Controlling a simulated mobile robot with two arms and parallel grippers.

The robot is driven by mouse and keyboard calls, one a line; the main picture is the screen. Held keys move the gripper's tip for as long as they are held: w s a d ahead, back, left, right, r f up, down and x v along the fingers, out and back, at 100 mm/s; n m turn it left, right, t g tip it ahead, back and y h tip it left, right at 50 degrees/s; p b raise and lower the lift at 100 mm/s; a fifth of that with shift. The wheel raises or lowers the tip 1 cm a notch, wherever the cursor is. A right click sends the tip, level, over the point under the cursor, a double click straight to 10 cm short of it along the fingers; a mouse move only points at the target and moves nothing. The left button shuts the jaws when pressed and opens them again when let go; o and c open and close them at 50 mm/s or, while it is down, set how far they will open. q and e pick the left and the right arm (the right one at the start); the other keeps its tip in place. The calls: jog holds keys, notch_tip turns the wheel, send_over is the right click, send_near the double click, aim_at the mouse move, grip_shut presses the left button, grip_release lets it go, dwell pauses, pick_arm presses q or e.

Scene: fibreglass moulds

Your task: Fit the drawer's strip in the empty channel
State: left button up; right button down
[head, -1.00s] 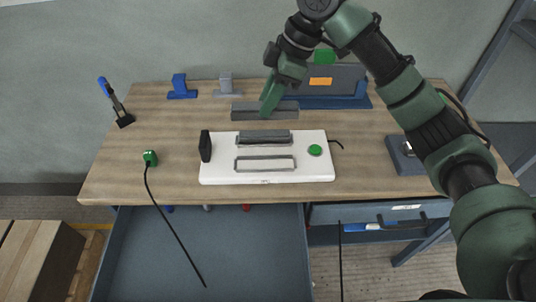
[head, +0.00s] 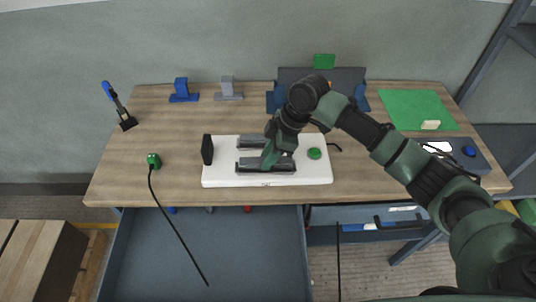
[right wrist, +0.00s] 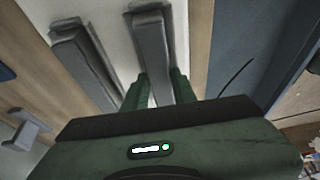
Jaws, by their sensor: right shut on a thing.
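The white plate (head: 222,175) lies on the bench and has two channels side by side. A dark grey strip (head: 252,142) lies along the back one. My right gripper (head: 267,160) is shut on a second grey strip (head: 285,164), lined up along the front channel. In the right wrist view this held strip (right wrist: 151,45) runs between the two fingers (right wrist: 158,90), parallel to the other strip (right wrist: 82,58). I cannot tell whether it is fully down in the channel. My left gripper is out of view.
A black block (head: 207,149) and a green button (head: 314,153) are on the plate's ends. A green connector (head: 153,160) with a black cable is at the left. Blue and grey brackets (head: 181,90) stand behind. A green mat (head: 415,108) lies at the back right.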

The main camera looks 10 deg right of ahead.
jog(key=c, duration=1.1)
grip_release()
jog(key=shift+f, duration=0.1)
jog(key=shift+c, duration=0.2)
jog(key=b+v, duration=0.2)
jog(key=v, duration=1)
